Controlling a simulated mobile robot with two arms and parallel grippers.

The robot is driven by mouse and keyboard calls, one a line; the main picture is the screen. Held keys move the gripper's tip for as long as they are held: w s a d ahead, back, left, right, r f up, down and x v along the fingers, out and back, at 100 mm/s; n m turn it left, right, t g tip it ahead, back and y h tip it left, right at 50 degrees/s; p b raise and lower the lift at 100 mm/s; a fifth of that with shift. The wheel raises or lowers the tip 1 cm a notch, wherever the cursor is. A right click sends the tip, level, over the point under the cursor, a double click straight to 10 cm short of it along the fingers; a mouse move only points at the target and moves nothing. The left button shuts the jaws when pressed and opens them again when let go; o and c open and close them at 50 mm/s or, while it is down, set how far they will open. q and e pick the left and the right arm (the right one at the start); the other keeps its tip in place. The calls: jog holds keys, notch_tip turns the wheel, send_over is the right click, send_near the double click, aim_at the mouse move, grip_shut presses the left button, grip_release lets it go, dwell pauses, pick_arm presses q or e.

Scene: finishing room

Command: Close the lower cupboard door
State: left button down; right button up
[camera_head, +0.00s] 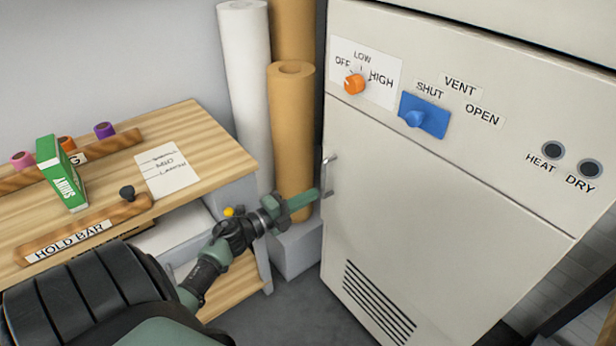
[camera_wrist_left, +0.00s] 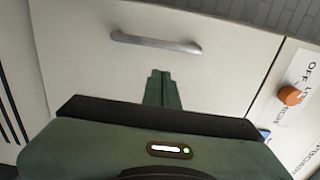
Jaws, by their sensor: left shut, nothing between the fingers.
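The lower cupboard door (camera_head: 430,240) is the pale front panel below the control panel, with a vent grille low on it. Its face looks in line with the panel above, and I see no clear gap along the seam. Its metal bar handle (camera_head: 328,175) is at the left edge; the handle also shows in the left wrist view (camera_wrist_left: 155,42). My left gripper (camera_head: 316,196) is shut and empty, its tips close to the door's left edge just below the handle. The shut fingers also show in the left wrist view (camera_wrist_left: 162,90). Whether they touch the door I cannot tell. My right gripper is out of view.
A wooden workbench (camera_head: 195,130) at left carries a green box (camera_head: 60,173), small coloured spools and a hold bar (camera_head: 85,230). Tall white (camera_head: 245,80) and tan rolls (camera_head: 291,120) stand close behind my left gripper. An orange knob (camera_head: 354,83) and blue slider (camera_head: 424,116) sit above the door.

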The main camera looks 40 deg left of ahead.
pick_arm(q)
jog(key=s+a, duration=0.4)
jog(key=s, duration=0.4)
jog(key=s+d+f+n+g+y+p, duration=0.15)
jog(key=s+f+n, duration=0.25)
jog(key=f, duration=0.6)
jog(key=s+d+f+n+g+y, duration=0.25)
jog(key=f+n, duration=0.25)
jog(key=f, duration=0.5)
jog(key=s+d+f+n+g+y+p, duration=0.1)
jog(key=s+d+f+n+g, duration=0.25)
jog(key=f, duration=0.75)
jog(key=s+d+f+n+g, duration=0.1)
jog(key=s+d+f+g, duration=0.2)
jog(key=s, duration=0.5)
jog(key=s+d+f+n+g, duration=0.2)
jog(key=s+d+f, duration=0.4)
jog(key=s, duration=0.3)
jog(key=s+d+f+n+g+h, duration=0.1)
jog(key=s+d+f+g, duration=0.3)
jog(key=s, duration=0.5)
jog(key=shift+d+f+n+p, duration=0.35)
jog(key=shift+d+f+n, duration=0.4)
jog(key=shift+d, duration=0.35)
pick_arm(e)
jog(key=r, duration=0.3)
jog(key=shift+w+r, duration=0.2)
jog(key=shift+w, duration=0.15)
